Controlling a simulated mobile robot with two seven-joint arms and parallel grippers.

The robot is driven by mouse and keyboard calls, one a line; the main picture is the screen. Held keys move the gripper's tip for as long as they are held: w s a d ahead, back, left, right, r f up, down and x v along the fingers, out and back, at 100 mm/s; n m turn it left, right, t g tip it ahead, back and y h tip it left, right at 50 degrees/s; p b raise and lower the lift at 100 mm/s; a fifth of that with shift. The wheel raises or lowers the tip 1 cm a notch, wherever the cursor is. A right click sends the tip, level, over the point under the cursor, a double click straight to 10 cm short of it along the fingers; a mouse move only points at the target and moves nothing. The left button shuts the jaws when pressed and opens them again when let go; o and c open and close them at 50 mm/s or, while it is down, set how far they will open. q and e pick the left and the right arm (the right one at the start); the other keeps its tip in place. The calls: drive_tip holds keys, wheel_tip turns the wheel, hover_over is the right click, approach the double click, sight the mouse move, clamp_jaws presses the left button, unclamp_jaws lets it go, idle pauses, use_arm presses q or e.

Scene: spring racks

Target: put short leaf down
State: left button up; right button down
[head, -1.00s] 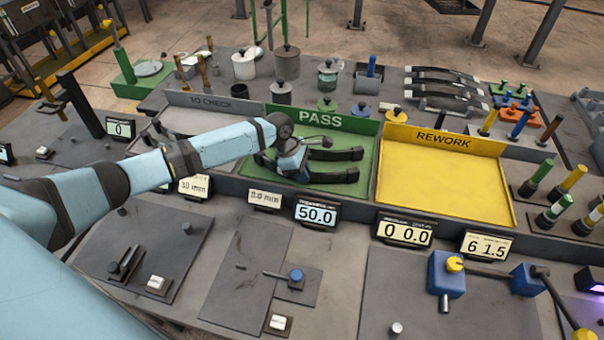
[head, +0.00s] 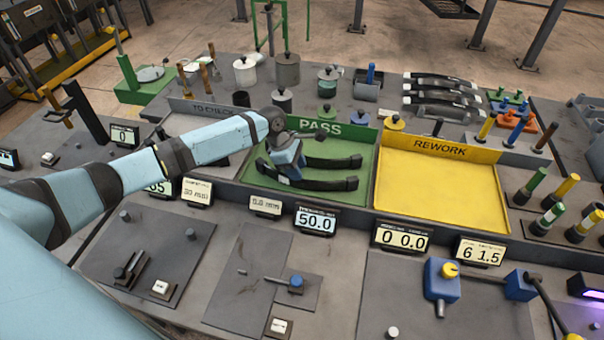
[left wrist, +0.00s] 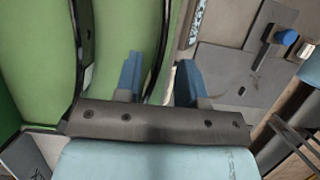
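Two dark curved leaves lie in the green PASS tray (head: 357,145), a far one (head: 335,162) and a near one (head: 325,184). They look similar in length. My left gripper (head: 288,172) points down over the tray's left half, at the near leaf. In the left wrist view its two blue fingers (left wrist: 158,80) stand apart. The near leaf (left wrist: 160,50) runs between them with visible gaps, and the far leaf (left wrist: 86,45) lies left of both fingers. The fingertips' height above the tray floor is hard to tell. My right gripper is out of view.
The yellow REWORK tray (head: 440,185) to the right is empty. The TO CHECK tray (head: 205,110) at left is partly hidden by my arm. Several leaves (head: 440,95) rest at the back right. Small displays (head: 316,220) line the trays' front.

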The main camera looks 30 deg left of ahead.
use_arm(q)
drive_tip(key=v, duration=0.6)
drive_tip(key=shift+a+r, duration=0.25)
drive_tip(key=shift+r, duration=0.05)
drive_tip(key=shift+s, duration=0.1)
